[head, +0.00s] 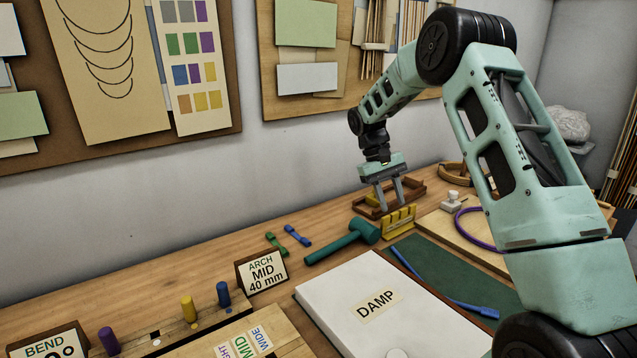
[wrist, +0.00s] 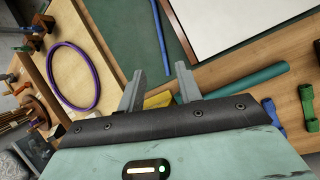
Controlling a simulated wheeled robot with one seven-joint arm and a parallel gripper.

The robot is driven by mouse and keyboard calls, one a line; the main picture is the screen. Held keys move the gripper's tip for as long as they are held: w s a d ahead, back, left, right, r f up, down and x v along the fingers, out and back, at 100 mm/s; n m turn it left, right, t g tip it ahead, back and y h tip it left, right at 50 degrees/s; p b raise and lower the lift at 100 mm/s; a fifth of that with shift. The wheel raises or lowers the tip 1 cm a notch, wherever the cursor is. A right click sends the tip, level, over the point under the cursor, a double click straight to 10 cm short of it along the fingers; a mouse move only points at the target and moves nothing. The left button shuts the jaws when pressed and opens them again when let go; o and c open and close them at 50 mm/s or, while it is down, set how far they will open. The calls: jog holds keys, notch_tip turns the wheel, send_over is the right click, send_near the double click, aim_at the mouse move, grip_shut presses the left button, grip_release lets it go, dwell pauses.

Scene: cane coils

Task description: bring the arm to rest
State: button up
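Part of the yellow block (wrist: 158,100) shows beyond the fingers there. My arm reaches in from the right side of the head view and bends down at the wrist. Whether the fingertips clear the tray's rim is hard to tell.
A teal mallet (head: 342,243) lies left of the yellow block. A white box labelled DAMP (head: 345,285) stands in front, beside a green mat (head: 440,270) with a blue strip (head: 440,287). A purple ring (wrist: 74,76) lies on a light board. Pegs and an ARCH MID card (head: 262,272) stand left.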

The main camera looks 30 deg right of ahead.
jog(key=s+a+r+n+t, duration=0.2)
jog(key=s+a+n, duration=0.15)
jog(key=a, duration=1.05)
jog(key=s+a+r+n+t, duration=0.1)
jog(key=s+a+r+n, duration=0.3)
jog(key=a, duration=1.1)
jog(key=s+a+f+n+t+y, duration=0.1)
jog(key=s+a, duration=0.4)
jog(key=s, duration=0.6)
jog(key=s+a+f+n+y, duration=0.1)
jog(key=s+a, duration=0.4)
jog(key=s, duration=0.6)
jog(key=shift+s+f+n+t, duration=0.35)
jog(key=shift+f+n+t, duration=0.1)
jog(key=shift+n, duration=0.2)
